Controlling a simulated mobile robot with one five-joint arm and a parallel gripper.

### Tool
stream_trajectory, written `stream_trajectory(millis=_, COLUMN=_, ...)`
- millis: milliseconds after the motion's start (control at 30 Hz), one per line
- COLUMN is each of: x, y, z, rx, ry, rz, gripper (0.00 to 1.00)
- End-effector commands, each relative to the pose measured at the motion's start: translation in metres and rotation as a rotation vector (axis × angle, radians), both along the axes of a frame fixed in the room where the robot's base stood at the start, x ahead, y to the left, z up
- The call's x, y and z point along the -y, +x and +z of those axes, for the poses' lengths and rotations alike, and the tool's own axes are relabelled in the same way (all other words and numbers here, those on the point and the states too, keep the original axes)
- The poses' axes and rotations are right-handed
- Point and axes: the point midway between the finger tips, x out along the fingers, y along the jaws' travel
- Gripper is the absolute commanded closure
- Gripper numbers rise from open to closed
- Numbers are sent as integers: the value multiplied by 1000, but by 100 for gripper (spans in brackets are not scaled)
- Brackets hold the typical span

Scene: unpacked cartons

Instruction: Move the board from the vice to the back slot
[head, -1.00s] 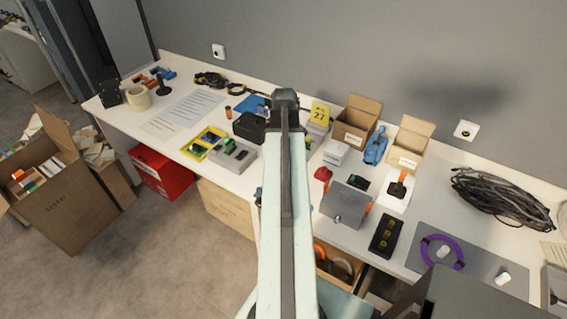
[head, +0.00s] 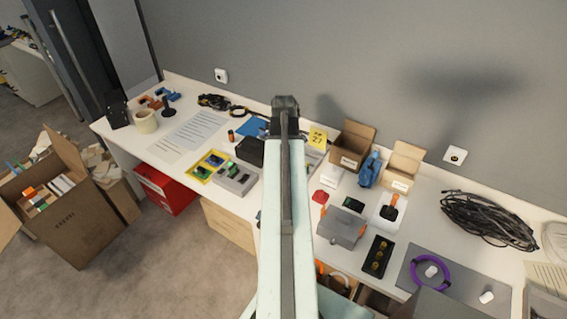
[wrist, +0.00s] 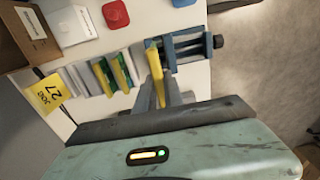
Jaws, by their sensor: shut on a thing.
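In the wrist view, my gripper (wrist: 163,92) is shut on a thin yellow-and-green board (wrist: 154,62), which stands on edge between the fingers. The blue vice (wrist: 190,46) with a dark screw knob is just right of the board; whether the board still touches its jaws I cannot tell. Left of the board is a row of slots (wrist: 87,78) holding other yellow-green boards and pale plates. A yellow card marked 27 (wrist: 50,93) stands at that row's left end; it also shows in the head view (head: 318,137). In the head view my arm hides the vice and the held board.
In the wrist view, a red block (wrist: 116,14) and a white box (wrist: 71,25) lie beyond the row. In the head view, open cartons (head: 352,147) stand behind, and a grey box (head: 341,227) is right of my arm. A black case (head: 249,151) is left of it.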

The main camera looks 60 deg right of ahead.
Motion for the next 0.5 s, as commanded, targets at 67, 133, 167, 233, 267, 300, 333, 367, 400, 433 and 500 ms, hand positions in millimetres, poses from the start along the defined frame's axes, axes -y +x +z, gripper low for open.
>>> stream_trajectory(millis=67, x=0, y=0, z=-1, rx=0, ry=0, rz=0, gripper=100)
stream_trajectory(millis=133, x=0, y=0, z=-2, rx=0, ry=0, rz=0, gripper=100)
stream_trajectory(millis=167, x=0, y=0, z=-2, rx=0, ry=0, rz=0, gripper=100)
stream_trajectory(millis=233, x=0, y=0, z=-2, rx=0, ry=0, rz=6, gripper=100)
stream_trajectory(millis=267, x=0, y=0, z=-2, rx=0, ry=0, rz=16, gripper=100)
stream_trajectory(millis=300, x=5, y=3, z=-2, rx=0, ry=0, rz=27, gripper=100)
stream_trajectory(millis=333, x=10, y=7, z=-2, rx=0, ry=0, rz=35, gripper=100)
stream_trajectory(millis=367, x=17, y=10, z=-2, rx=0, ry=0, rz=41, gripper=100)
stream_trajectory(millis=400, x=27, y=17, z=-2, rx=0, ry=0, rz=50, gripper=100)
stream_trajectory(millis=433, x=37, y=22, z=-2, rx=0, ry=0, rz=58, gripper=100)
stream_trajectory(millis=500, x=66, y=34, z=-6, rx=0, ry=0, rz=71, gripper=100)
